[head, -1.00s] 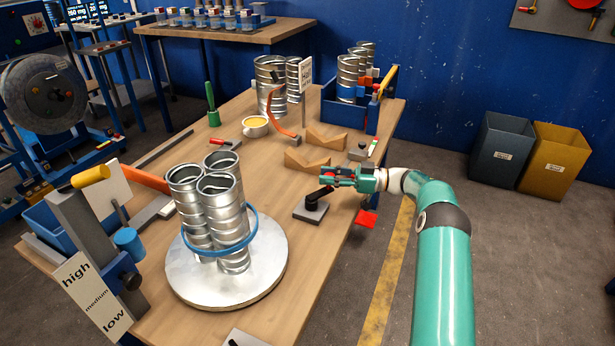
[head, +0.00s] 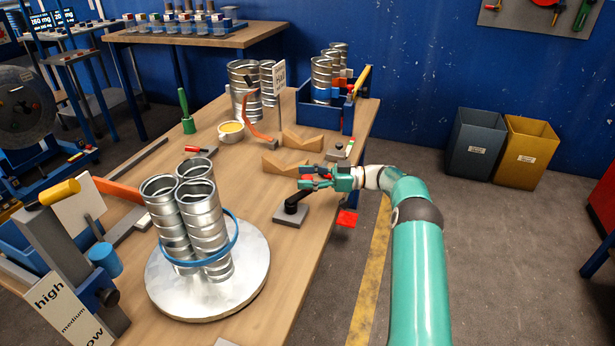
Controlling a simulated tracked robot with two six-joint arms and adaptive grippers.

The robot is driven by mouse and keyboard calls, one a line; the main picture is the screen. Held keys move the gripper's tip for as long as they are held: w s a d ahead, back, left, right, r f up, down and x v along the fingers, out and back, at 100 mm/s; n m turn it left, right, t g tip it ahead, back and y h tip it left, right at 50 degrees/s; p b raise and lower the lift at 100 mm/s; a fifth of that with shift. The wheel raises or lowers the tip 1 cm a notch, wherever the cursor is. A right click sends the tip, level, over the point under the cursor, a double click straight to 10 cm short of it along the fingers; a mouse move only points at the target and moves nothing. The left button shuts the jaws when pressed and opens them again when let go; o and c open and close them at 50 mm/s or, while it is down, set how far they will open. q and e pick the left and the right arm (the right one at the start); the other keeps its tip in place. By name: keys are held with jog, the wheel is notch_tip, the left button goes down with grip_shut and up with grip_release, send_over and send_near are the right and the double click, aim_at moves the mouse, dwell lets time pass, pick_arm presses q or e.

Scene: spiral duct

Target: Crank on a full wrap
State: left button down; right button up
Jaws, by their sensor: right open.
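A bundle of three spiral duct pipes (head: 207,232) stands upright on a round metal turntable (head: 240,290). A blue band (head: 236,236) loops around the bundle at about its lower half. A black crank handle (head: 293,206) sits on a grey base plate (head: 285,218) at the table's right edge. My right gripper (head: 305,178) is open and empty, just above and beside the crank's knob; I cannot tell whether it touches. My left gripper is not in view. A high-medium-low sign (head: 66,312) stands at the front left beside a post with a yellow handle (head: 60,192).
Wooden V-blocks (head: 290,166), a yellow-filled cup (head: 231,130) and an orange curved tool (head: 257,122) lie behind the crank. A blue crate (head: 324,113) with ducts stands at the back. Bins (head: 475,143) stand on the floor.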

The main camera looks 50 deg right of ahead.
jog(key=v, duration=1.2)
